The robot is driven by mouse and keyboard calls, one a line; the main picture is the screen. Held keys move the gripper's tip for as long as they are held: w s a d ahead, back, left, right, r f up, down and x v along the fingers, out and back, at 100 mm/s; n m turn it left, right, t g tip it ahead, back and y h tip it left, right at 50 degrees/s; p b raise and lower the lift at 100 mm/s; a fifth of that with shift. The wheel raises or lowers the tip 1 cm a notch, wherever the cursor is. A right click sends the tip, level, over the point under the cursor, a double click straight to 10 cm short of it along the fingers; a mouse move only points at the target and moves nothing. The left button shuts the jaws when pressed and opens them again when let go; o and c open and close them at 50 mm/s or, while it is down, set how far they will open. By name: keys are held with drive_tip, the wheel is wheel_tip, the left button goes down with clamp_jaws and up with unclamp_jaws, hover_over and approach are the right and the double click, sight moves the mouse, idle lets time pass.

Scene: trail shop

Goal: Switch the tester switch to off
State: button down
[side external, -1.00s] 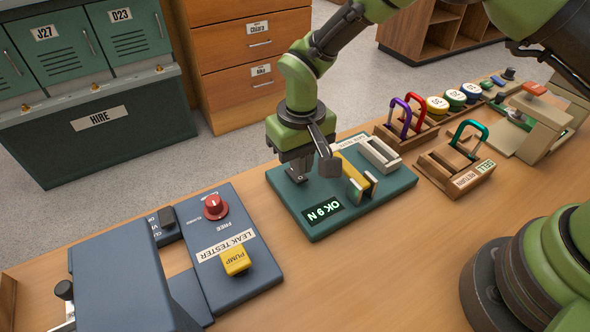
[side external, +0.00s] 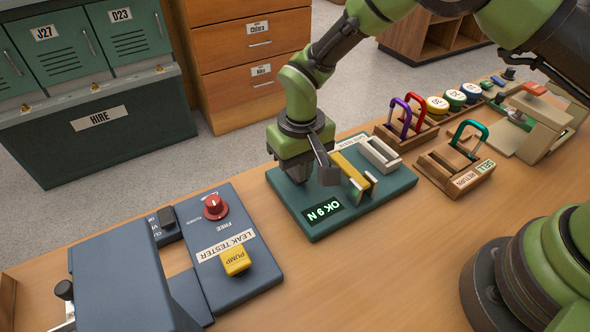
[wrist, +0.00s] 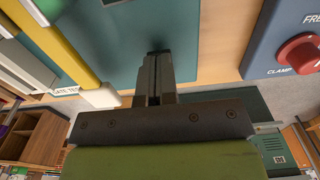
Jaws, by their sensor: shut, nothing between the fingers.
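My gripper (wrist: 155,60) is shut and empty, pointing down close over the board's left back part.
Right are a pale slotted block (side external: 380,153), carabiner trays (side external: 455,168) and a clamp-like fixture (side external: 535,125). The front table is clear.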

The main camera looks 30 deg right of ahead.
drive_tip(key=shift+f, duration=0.3)
drive_tip(key=shift+r, duration=3.55)
drive_tip(key=s+d+r+m+t+y, duration=0.1)
drive_tip(key=s+d+r+t, duration=0.2)
drive_tip(key=r, duration=0.6)
drive_tip(key=s+d+r+m+y, duration=0.1)
drive_tip(key=s+d+r, duration=0.4)
drive_tip(key=r, duration=0.4)
drive_tip(key=s+d+r+m+t, duration=0.1)
drive_tip(key=s+d+t, duration=0.1)
drive_tip(key=s, duration=0.4)
drive_tip(key=s+d+r+m+t, duration=0.1)
drive_tip(key=s+d+r+t, duration=0.1)
drive_tip(key=s, duration=0.4)
drive_tip(key=shift+s+d, duration=0.3)
drive_tip(key=shift+d, duration=0.5)
